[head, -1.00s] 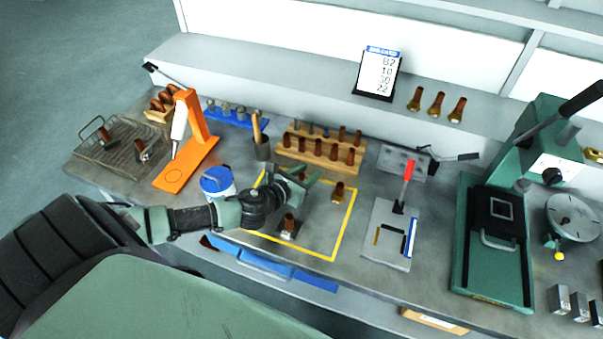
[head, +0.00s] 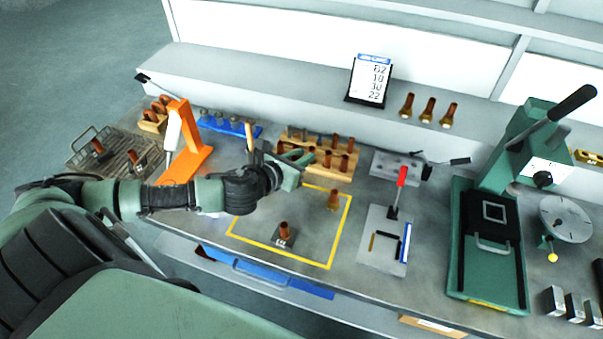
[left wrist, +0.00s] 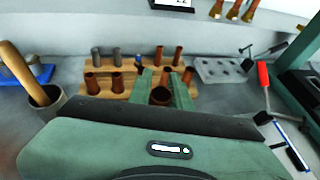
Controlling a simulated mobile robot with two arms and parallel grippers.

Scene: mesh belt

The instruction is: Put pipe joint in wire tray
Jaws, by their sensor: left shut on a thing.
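The wire tray (head: 117,160) is at the left end of the bench in the head view. Two copper pipe joints with metallic bases stand in it, one farther left (head: 97,146) and one nearer its right side (head: 140,160). My left gripper (head: 303,159) is above the bench by the wooden rack, shut on a copper pipe joint. The held joint (left wrist: 160,96) shows between the fingers in the left wrist view; the gripper mostly hides it in the head view. Two more joints (head: 284,231) (head: 333,199) stand in the yellow-outlined square. My right gripper is out of view.
The wooden rack (head: 345,175) holds several copper pieces behind my gripper. An orange stand (head: 187,140), a blue rack (head: 240,128) and a cup with a wooden handle (left wrist: 46,100) lie toward the tray. A green press (head: 490,245) is at right.

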